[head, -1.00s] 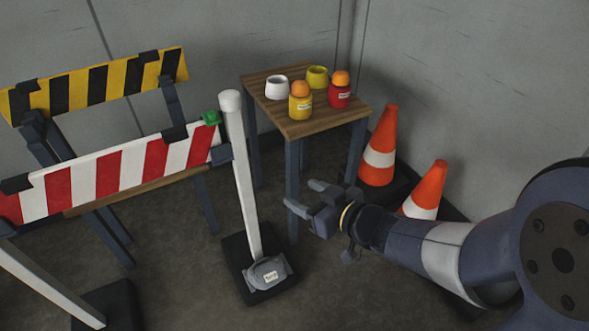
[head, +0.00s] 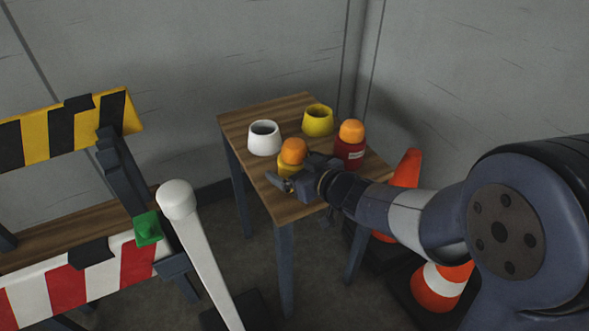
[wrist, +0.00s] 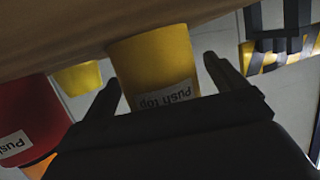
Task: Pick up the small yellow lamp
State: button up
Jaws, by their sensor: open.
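The small yellow lamp (head: 293,152) with an orange dome stands on the wooden table (head: 262,112), near its front edge. My gripper (head: 290,174) is open at the lamp's near side and hides part of its lower body. In the wrist view, where the scene appears upside down, the yellow lamp (wrist: 158,62) lies between my two spread fingers (wrist: 160,75). Its "Push top" label faces the camera, and my gripper hides its dome there. I cannot tell whether either finger touches it.
A red lamp (head: 348,152) with an orange dome stands close on the right. A white cup (head: 264,141) and a yellow cup (head: 318,119) stand behind. Striped barriers (head: 70,133) and a white post (head: 200,245) are left; traffic cones (head: 437,288) are right.

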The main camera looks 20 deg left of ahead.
aim_at(294, 141)
jog(key=shift+c, duration=0.5)
jog(key=c, duration=1.1)
jog(key=shift+c, duration=0.2)
notch_tip(294, 141, up, 10)
jog(key=p, duration=0.6)
